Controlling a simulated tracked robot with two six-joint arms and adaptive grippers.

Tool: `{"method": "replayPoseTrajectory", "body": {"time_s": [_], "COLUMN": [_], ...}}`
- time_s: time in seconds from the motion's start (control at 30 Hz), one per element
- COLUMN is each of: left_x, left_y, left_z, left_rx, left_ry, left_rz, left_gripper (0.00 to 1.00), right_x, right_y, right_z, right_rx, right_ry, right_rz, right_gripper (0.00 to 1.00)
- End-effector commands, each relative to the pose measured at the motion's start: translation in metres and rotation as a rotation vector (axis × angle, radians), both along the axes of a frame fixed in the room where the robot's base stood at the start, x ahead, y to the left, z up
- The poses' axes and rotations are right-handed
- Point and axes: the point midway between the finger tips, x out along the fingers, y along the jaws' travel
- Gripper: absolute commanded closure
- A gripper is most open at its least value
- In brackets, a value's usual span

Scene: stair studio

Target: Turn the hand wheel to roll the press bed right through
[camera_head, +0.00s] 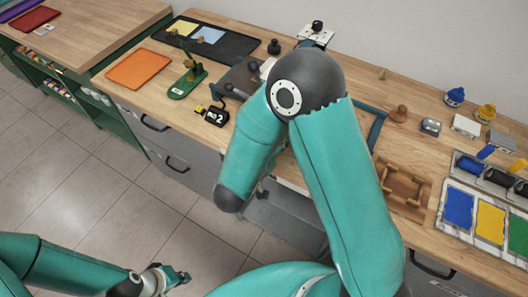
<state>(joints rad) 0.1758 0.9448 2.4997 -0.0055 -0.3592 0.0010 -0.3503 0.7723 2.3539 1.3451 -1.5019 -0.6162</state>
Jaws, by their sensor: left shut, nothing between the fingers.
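My left gripper (178,277) is low at the left, over the floor and well away from the bench. It is shut and empty. My right arm rises across the middle of the view and covers most of the press. A flat grey part (238,79), perhaps the press bed, shows left of that arm. A teal frame piece (376,132) shows right of it. I cannot make out the hand wheel, and my right gripper is not visible.
The wooden bench (140,98) carries an orange mat (138,69), a green stand (187,82), a black tray (213,38) and a wooden rack (403,188). Ink trays (491,222) are at the right. Tiled floor (90,185) is clear at the front left.

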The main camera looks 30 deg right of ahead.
Motion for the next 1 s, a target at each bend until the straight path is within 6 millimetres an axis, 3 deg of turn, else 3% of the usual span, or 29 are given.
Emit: {"method": "replayPoseTrajectory", "body": {"time_s": [0.3,0.5,0.77,0.9,1.0], "left_x": [0.000,0.000,0.000,0.000,0.000], "left_y": [0.000,0.000,0.000,0.000,0.000], "left_z": [0.000,0.000,-0.001,-0.001,-0.001], "left_rx": [0.000,0.000,0.000,0.000,0.000], "left_ry": [0.000,0.000,0.000,0.000,0.000], "left_rz": [0.000,0.000,0.000,0.000,0.000], "left_gripper": [1.00,1.00,1.00,1.00,1.00], "right_x": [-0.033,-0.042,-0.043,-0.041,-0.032], "right_y": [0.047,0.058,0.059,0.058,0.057], "right_z": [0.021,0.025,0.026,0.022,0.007], "right_rx": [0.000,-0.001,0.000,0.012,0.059], "right_ry": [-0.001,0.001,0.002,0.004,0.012], "right_rz": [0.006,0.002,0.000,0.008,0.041], "right_gripper": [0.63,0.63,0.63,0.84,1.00]}}
